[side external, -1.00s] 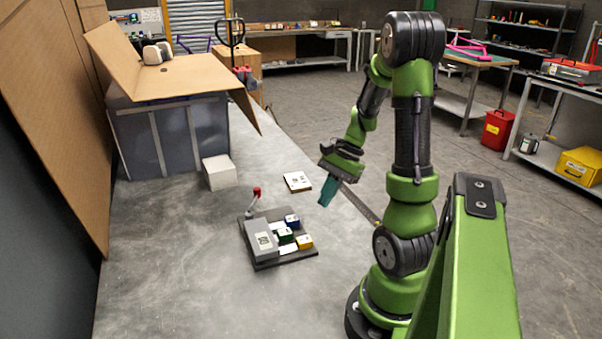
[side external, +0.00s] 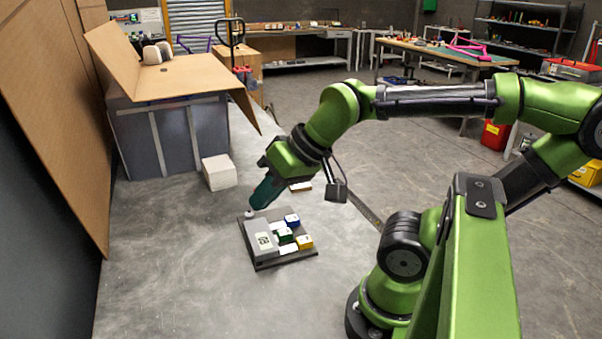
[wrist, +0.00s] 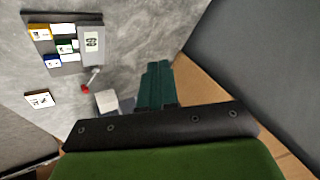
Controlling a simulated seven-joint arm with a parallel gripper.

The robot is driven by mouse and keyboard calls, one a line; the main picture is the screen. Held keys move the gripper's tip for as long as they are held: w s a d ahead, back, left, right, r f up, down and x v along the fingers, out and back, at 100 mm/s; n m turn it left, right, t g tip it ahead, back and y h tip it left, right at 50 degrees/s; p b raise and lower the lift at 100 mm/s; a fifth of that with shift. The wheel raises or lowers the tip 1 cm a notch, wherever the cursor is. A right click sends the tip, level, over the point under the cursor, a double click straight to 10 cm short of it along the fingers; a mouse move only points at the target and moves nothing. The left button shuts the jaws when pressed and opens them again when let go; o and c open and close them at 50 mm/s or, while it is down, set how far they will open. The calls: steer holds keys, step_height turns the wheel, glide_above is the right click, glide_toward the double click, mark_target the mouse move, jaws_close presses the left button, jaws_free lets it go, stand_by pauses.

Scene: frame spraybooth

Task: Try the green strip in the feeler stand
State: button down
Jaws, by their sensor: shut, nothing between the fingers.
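The feeler stand is a dark base plate (side external: 283,262) on the grey surface, with a grey block (side external: 262,241) along its left side. The green strip (side external: 285,236) sits in the stand between the blue strip (side external: 292,221) and the yellow strip (side external: 305,242); it also shows in the wrist view (wrist: 63,46). A lever with a red knob (wrist: 85,88) sticks out from the stand's end; my gripper mostly hides it in the side view. My gripper (side external: 258,203) is shut and empty, pointing down near the lever end. In the wrist view, its teal fingers (wrist: 158,70) are apart from the knob.
A white block (side external: 219,172) stands behind the stand, near a large grey box (side external: 165,135) with open cardboard flaps. A tall cardboard panel (side external: 55,120) lines the left. The surface in front of the stand is clear.

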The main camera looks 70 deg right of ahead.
stand_by(0.4)
steer(key=c, duration=1.6)
jaws_free()
steer(key=shift+d, duration=0.1)
steer(key=o, duration=0.4)
steer(key=shift+w+d+f+m+g+h, duration=0.15)
steer(key=shift+w+d+f+m+g, duration=0.1)
steer(key=shift+w+d+f, duration=0.25)
steer(key=shift+w+d+f+m+g+h, duration=0.2)
steer(key=shift+d+f+m+g, duration=0.1)
steer(key=shift+d, duration=0.3)
steer(key=shift+o, duration=0.4)
steer(key=w+d+f+n+g, duration=0.1)
steer(key=w+d+f+g, duration=0.1)
steer(key=d, duration=0.3)
steer(key=shift+w+d+h, duration=0.3)
steer(key=shift+w+h, duration=0.05)
steer(key=n+g, duration=0.4)
steer(key=n, duration=0.9)
glide_above(285, 231)
step_height(285, 231, down, 3)
steer(key=shift+h, duration=0.3)
step_height(285, 231, down, 16)
steer(key=shift+a, duration=0.1)
jaws_close()
